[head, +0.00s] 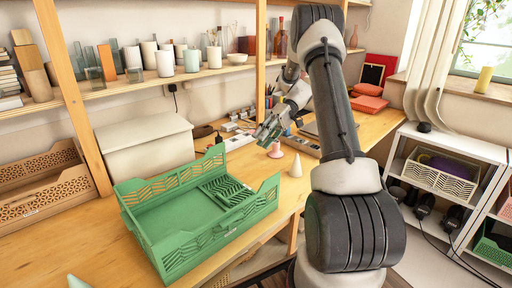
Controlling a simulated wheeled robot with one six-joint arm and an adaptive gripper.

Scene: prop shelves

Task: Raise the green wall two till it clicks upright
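A green folding crate (160,222) stands on the wooden table in the head view. Its long back wall (170,178) and long front wall (225,228) are upright. A slotted end panel (229,188) at the right lies folded inward on the crate floor. The left end looks low, and I cannot tell how its panel lies. No label shows which wall is wall two. My gripper (268,132) is beyond the crate's right back corner, above the table and apart from the crate. It is small and partly mixed with my arm in view, so its fingers are unclear.
A white cone (295,166) and a pink object (275,150) stand right of the crate. A cream box (146,143) is behind it, and tan crates (45,200) are at the left. A wooden shelf post (72,100) rises behind. Some table is bare at front left.

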